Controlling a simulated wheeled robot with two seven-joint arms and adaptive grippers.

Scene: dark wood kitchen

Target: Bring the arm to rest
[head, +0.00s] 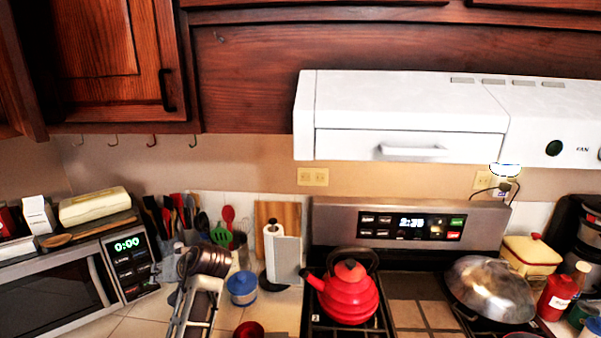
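My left gripper (204,262) is raised over the tiled counter, between the microwave and the stove. My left arm below it runs out of the bottom of the picture. No object shows clearly in the gripper, and its fingers are too small and foreshortened to tell whether they are open or shut. My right gripper is not in view.
A microwave (55,295) stands at the left. Utensils, a blue-lidded jar (242,288) and a paper towel roll (285,258) are close behind and right of the gripper. A red kettle (347,295) and a domed pan (490,288) sit on the stove. The white hood (400,105) overhangs it.

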